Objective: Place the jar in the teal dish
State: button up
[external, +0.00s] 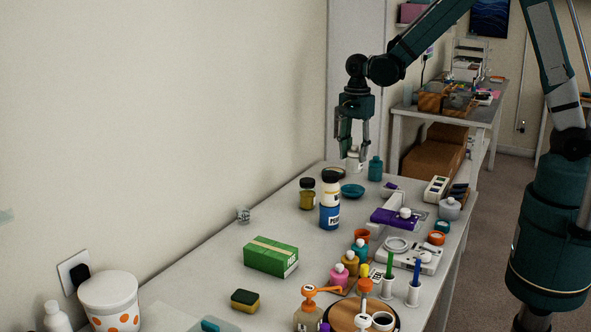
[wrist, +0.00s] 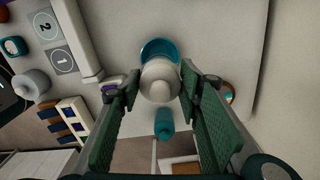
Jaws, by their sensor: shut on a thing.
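My gripper (external: 353,146) is shut on a whitish jar (external: 354,162) and holds it at the far end of the table. In the wrist view the jar (wrist: 160,82) sits between the green finger pads of my gripper (wrist: 160,86), its round pale top facing the camera. The teal dish (external: 352,192) is small, round and shallow and lies on the table just below the jar in the external view. In the wrist view the jar covers the near part of the teal dish (wrist: 160,45). I cannot tell the exact height gap between jar and dish.
A teal bottle (external: 375,169) stands close to the dish on the right. The table's left middle is mostly clear.

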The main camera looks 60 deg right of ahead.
aim_at(358, 161)
jog(key=shift+f, duration=1.8)
jog(key=shift+f, duration=2.05)
jog(key=shift+f+b, duration=0.35)
jog(key=shift+f, duration=0.1)
jog(key=o, duration=1)
jog(key=shift+o, duration=0.2)
jog(key=shift+r, duration=0.15)
